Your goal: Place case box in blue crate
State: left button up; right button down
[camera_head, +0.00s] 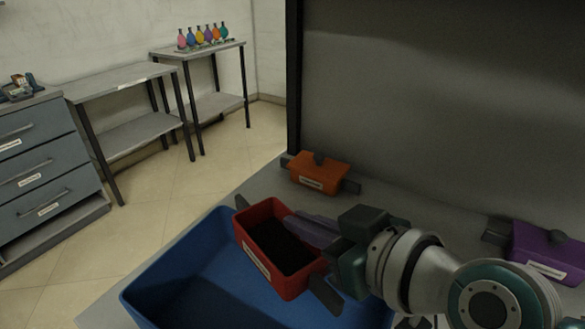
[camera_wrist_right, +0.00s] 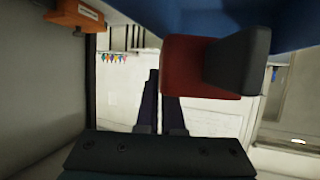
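An open red case box (camera_head: 262,270) with a dark inside and dark end handles is over the blue crate (camera_head: 190,285), slightly tilted. My right gripper (camera_head: 308,230) reaches it from the right, with its fingers at the box's right wall, and appears shut on that wall. In the right wrist view the red box (camera_wrist_right: 190,68) and its dark handle (camera_wrist_right: 240,60) are just beyond the fingers (camera_wrist_right: 160,90), and one fingertip is hidden by the box. The crate (camera_wrist_right: 210,15) shows there at the top. My left gripper is not in view.
An orange box (camera_head: 320,178) stands at the back of the grey table, and a purple box (camera_head: 548,250) stands at the right. A dark panel (camera_head: 430,100) rises behind them. Shelves, coloured flasks (camera_head: 203,37) and drawers (camera_head: 40,170) are farther off across the floor.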

jog(key=shift+f, duration=0.3)
jog(key=c, duration=1.1)
grip_release()
jog(key=shift+o, duration=0.2)
jog(key=shift+r, duration=0.25)
jog(key=shift+s+d+r+p, duration=0.25)
jog(key=shift+s+r+p, duration=0.15)
jog(key=shift+r+p, duration=0.3)
jog(key=s+d+m+g+h, duration=0.2)
jog(key=s+d, duration=0.5)
jog(key=s, duration=0.4)
jog(key=s+d+m+g+h+p, duration=0.1)
jog(key=s+d+g+h, duration=0.4)
jog(key=s, duration=0.6)
jog(key=shift+s+d+r+m+g, duration=0.2)
jog(key=shift+d+m+g, duration=0.1)
jog(key=shift+d+m, duration=0.75)
